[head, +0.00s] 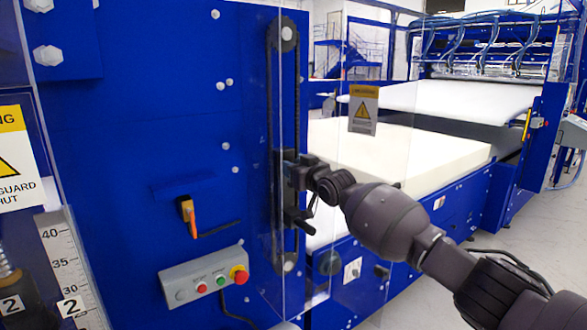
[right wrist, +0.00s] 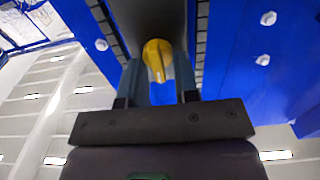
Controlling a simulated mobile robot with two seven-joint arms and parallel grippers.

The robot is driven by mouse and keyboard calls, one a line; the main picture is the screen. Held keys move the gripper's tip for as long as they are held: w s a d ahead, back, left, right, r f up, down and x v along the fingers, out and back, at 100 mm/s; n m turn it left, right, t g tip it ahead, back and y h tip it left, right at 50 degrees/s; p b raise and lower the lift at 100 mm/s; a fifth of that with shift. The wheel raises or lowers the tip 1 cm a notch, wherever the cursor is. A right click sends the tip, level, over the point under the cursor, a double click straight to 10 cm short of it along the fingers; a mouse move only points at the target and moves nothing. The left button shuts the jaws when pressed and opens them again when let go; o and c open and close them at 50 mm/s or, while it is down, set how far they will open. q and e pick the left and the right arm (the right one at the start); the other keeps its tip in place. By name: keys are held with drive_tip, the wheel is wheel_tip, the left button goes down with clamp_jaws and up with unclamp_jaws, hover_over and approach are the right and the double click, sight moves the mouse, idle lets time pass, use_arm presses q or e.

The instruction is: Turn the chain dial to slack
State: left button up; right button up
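The chain dial (right wrist: 157,52) is a yellow knob with a raised grip bar, seen in the right wrist view on a grey plate between two dark chain runs. In the head view it is hidden behind my right gripper (head: 284,182), which is at the chain (head: 296,110) on the blue machine. In the right wrist view my right gripper (right wrist: 159,75) is open, one finger on each side of the knob, with gaps showing. Whether the fingertips reach around the knob is unclear. No dial marking is readable. My left gripper is not in view.
Clear guard panels with a warning sign (head: 363,110) stand beside my right arm. A control box (head: 205,278) with red and green buttons and an orange-handled switch (head: 189,217) are on the blue panel. A foam block (head: 405,155) lies behind the arm.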

drive_tip(key=shift+n, duration=0.4)
drive_tip(key=shift+s+a+f+n, duration=0.1)
drive_tip(key=shift+a+n, duration=0.05)
drive_tip(key=shift+n, duration=1.3)
drive_tip(key=shift+s+a+n, duration=0.1)
drive_tip(key=shift+n, duration=1.65)
drive_tip(key=o, duration=0.6)
drive_tip(key=shift+b+v, duration=0.9)
drive_tip(key=shift+v, duration=4.55)
